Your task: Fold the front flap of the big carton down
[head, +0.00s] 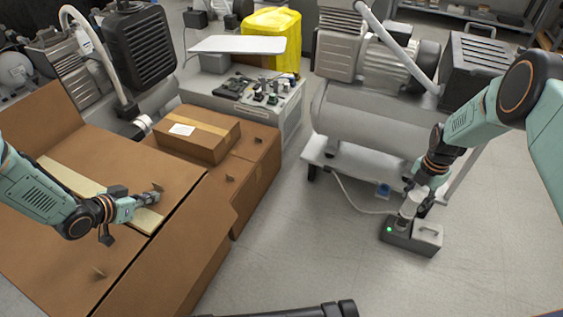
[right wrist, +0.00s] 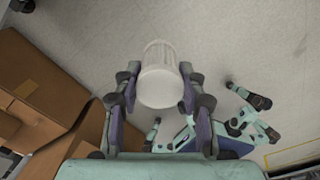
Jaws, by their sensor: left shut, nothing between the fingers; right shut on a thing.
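The big brown carton (head: 115,160) fills the left of the head view. One brown flap (head: 40,125) stands up at its far left. A brown panel (head: 185,255) slopes along its near right side; I cannot tell for sure whether it is the front flap. A pale strip (head: 75,178) shows between top panels. My left gripper (head: 152,196) is shut and empty, low over the carton's top; contact is unclear. My right gripper (head: 412,200) is shut on a whitish cylinder (head: 410,205), which also shows between the fingers in the right wrist view (right wrist: 160,75).
A dark box (head: 398,238) with a green light sits on the floor under the cylinder. A smaller carton (head: 198,135) lies behind the big one. A compressor on a white stand (head: 370,125) is at centre right.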

